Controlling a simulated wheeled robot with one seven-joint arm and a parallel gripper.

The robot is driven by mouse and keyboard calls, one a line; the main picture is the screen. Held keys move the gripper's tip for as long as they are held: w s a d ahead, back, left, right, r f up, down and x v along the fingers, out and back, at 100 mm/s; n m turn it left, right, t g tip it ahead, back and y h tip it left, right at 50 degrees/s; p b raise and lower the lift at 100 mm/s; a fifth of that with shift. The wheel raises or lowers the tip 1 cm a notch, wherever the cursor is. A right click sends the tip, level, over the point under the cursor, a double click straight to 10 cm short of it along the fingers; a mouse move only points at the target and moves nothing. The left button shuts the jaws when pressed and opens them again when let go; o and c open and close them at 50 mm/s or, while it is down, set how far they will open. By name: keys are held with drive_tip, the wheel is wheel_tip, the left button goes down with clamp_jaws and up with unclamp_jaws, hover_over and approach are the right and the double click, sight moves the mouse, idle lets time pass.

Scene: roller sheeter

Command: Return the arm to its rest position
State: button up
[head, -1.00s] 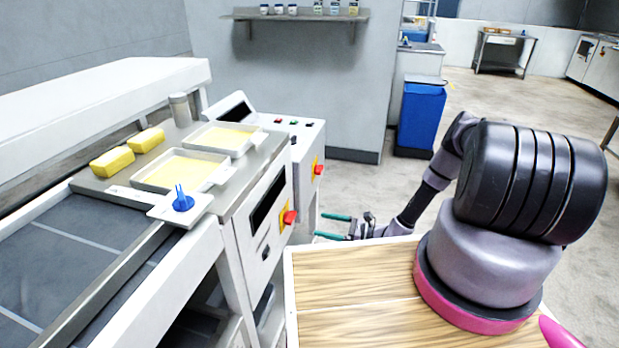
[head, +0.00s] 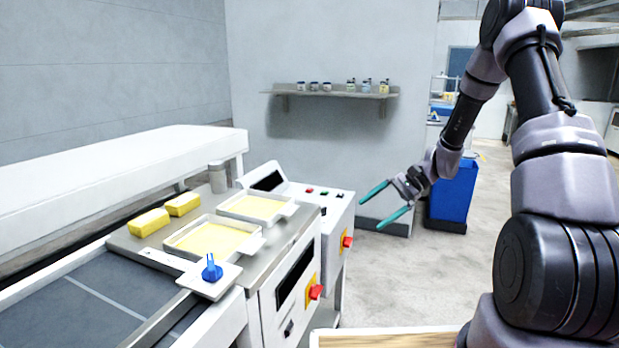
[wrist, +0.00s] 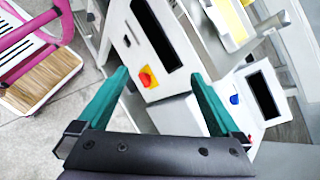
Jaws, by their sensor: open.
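My gripper (head: 385,204) is at the centre right of the head view, with its two green fingers spread apart and nothing between them. My arm rises at the right and bends down to it. The gripper hangs in the air to the right of the machine's control cabinet (head: 330,217), apart from it. In the wrist view my gripper (wrist: 160,98) also shows open and empty, with the cabinet fronts and a red knob on a yellow plate (wrist: 148,78) beyond the fingers.
The sheeter's steel top holds two trays of yellow dough (head: 213,239), yellow blocks (head: 150,221) and a small plate with a blue piece (head: 211,270). A blue bin (head: 452,195) stands behind my gripper. A wall shelf (head: 335,93) holds jars. Floor (head: 385,270) below is clear.

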drive_tip(key=s+d+r+n+t+h, duration=0.1)
drive_tip(key=s+r+n+h, duration=0.3)
drive_tip(key=r, duration=0.9)
drive_tip(key=s+d+r+t+h, duration=0.2)
drive_tip(key=s+r+t, duration=0.2)
drive_tip(key=s+r, duration=0.4)
drive_tip(key=s+d+r+n+t+h, duration=0.1)
drive_tip(key=s+d+r+t+h, duration=0.1)
drive_tip(key=s+r, duration=0.7)
drive_tip(key=shift+s+d+n+t+h, duration=0.3)
drive_tip(key=shift+s+d+t, duration=0.2)
drive_tip(key=shift+s+t, duration=0.55)
drive_tip(key=shift+s, duration=0.15)
